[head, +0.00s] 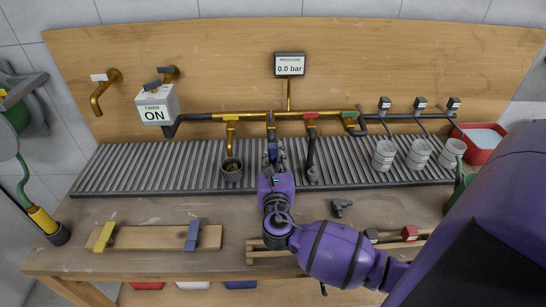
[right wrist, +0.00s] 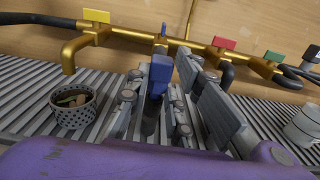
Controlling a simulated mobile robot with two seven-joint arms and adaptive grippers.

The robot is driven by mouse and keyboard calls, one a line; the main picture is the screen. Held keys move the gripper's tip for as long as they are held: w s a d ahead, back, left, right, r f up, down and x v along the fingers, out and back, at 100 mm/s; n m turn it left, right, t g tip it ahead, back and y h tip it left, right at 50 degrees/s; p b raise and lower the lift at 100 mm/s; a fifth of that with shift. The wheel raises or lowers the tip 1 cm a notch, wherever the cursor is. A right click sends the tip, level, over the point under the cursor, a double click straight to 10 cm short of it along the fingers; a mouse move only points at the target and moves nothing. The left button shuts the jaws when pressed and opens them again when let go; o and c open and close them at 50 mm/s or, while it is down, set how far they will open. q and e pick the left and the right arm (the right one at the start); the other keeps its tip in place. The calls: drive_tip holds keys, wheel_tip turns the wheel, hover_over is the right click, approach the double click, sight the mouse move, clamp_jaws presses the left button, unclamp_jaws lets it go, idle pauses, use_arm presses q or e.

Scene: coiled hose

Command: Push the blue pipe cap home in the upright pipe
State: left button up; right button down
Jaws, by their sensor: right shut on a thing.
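The blue pipe cap (right wrist: 160,72) is a blue block-shaped top on a dark round stem, standing upright between the fingers of my right gripper (right wrist: 168,112). In the head view my right gripper (head: 272,152) is over the slatted grate, below the blue-tagged valve, shut on the cap. The purple wrist and fingers hide most of the cap there. A dark cylinder (right wrist: 150,120) shows under the blue top; I cannot tell whether it is the cap's stem or the upright pipe, nor how deep the cap sits. My left gripper is not in view.
A brass manifold (head: 290,115) with coloured valves runs behind. A mesh pot (head: 231,170) stands left of the gripper, a dark hose (head: 311,160) hangs right. Grey cups (head: 384,154) stand farther right. A dark fitting (head: 341,207) lies on the bench. The gauge (head: 289,66) reads 0.0 bar.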

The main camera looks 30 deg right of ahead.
drive_tip(key=shift+s+a+f, duration=0.1)
drive_tip(key=shift+s+f, duration=0.05)
drive_tip(key=shift+f, duration=0.35)
drive_tip(key=c, duration=1.5)
unclamp_jaws()
drive_tip(key=shift+r, duration=0.2)
drive_tip(key=v, duration=1.1)
drive_tip(key=shift+s+a, duration=0.1)
drive_tip(key=shift+s, duration=0.3)
